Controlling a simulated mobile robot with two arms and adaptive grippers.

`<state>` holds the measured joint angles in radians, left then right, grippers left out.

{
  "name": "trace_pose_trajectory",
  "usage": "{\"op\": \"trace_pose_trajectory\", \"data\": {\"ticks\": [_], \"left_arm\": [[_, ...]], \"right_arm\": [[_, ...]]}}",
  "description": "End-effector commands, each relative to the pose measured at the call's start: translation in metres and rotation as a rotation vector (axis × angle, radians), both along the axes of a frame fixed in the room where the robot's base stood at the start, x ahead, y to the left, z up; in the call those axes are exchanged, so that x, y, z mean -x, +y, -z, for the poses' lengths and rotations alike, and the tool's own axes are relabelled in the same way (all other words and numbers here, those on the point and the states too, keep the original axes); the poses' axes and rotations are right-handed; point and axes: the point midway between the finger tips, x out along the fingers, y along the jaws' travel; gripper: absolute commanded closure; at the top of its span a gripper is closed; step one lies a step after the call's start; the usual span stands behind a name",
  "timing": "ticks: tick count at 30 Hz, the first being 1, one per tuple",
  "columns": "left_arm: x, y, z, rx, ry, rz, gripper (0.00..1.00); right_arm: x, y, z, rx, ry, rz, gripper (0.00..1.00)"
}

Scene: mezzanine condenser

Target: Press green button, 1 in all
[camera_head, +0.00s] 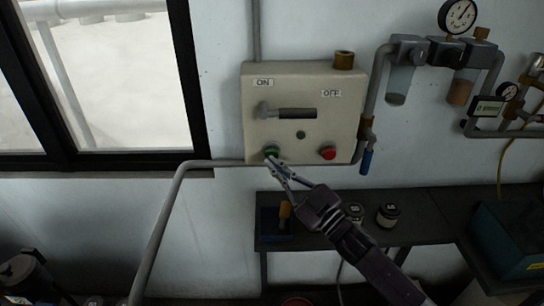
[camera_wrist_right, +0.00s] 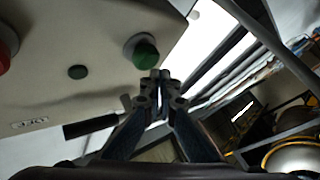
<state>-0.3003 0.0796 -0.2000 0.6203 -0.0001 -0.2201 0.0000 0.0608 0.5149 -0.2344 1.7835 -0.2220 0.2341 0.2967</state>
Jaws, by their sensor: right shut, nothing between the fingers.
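The green button (camera_head: 271,152) sits at the lower left of a beige control box (camera_head: 300,80) on the wall. In the right wrist view the green button (camera_wrist_right: 145,52) is a domed cap in a pale ring. My right gripper (camera_head: 272,163) is shut and empty, its tips just below the green button in the head view. In the right wrist view its fingertips (camera_wrist_right: 160,78) lie close by the button's lower edge. I cannot tell whether they touch it. My left gripper is not in view.
A red button (camera_head: 327,153), a small dark green knob (camera_head: 301,134) and a lever handle (camera_head: 297,113) are on the same box. A grey pipe (camera_head: 180,190) runs along the box's lower left. A dark bench (camera_head: 420,212) with small jars stands below.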

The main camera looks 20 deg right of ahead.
Motion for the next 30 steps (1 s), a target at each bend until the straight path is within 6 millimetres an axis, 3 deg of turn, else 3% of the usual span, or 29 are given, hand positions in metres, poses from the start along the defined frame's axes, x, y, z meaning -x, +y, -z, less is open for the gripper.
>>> {"op": "trace_pose_trajectory", "data": {"ticks": [30], "left_arm": [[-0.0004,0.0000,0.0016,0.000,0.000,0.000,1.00]], "right_arm": [[-0.0112,-0.0033,-0.0004,0.001,0.000,0.000,1.00]]}}
